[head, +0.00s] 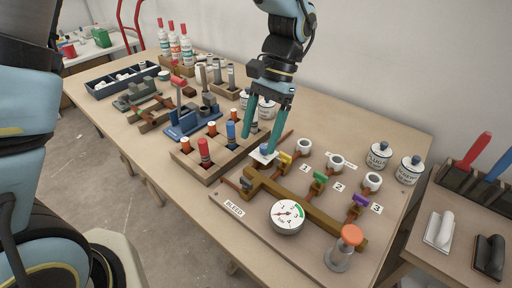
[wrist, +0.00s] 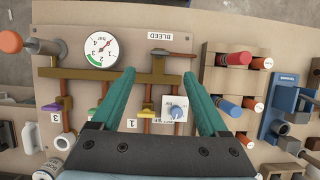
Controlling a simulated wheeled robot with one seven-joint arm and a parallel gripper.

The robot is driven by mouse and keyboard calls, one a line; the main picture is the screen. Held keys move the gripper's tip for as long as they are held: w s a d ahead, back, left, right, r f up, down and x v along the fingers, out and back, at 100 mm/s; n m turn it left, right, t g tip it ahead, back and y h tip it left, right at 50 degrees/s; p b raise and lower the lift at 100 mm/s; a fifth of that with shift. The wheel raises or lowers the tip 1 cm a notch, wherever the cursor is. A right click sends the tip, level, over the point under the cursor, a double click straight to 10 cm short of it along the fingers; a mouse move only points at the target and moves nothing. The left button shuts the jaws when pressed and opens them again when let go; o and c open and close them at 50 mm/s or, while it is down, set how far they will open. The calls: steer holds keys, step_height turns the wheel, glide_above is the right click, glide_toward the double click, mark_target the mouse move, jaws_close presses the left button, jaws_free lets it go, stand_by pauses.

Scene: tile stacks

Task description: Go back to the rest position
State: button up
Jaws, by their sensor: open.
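My gripper (head: 259,146) is open, its two teal fingers pointing down over the upper left of the pipe board (head: 305,255). In the wrist view the gripper (wrist: 159,73) shows its fingers spread, with the brown pipe and a yellow handle (wrist: 146,112) in the gap. A white square plate with a blue knob (head: 265,149) lies close by the fingertips; in the wrist view the blue knob (wrist: 177,113) shows near the right finger. Nothing is held between the fingers. I cannot tell whether a finger touches the plate.
The board carries a round gauge (head: 287,216), green (head: 320,177) and purple (head: 361,201) handles, and an orange-topped pump (head: 346,245). A wooden rack with cylinders (head: 205,153) stands just left of the gripper. White lidded jars (head: 379,156) stand at the back. The wall rises behind the table.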

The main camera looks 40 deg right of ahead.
stand_by(0.5)
steer(key=w+a+r+n+h, duration=0.15)
steer(key=w+a+n, duration=0.35)
steer(key=w+a, duration=0.5)
steer(key=w+a+n+h, duration=0.3)
steer(key=w+a+n, duration=0.25)
steer(key=a, duration=0.75)
steer(key=a+n+t, duration=0.2)
steer(key=a+n, duration=0.1)
steer(key=a, duration=0.8)
steer(key=shift+r+t, duration=0.3)
steer(key=shift+a+n, duration=0.1)
steer(key=shift+n, duration=0.15)
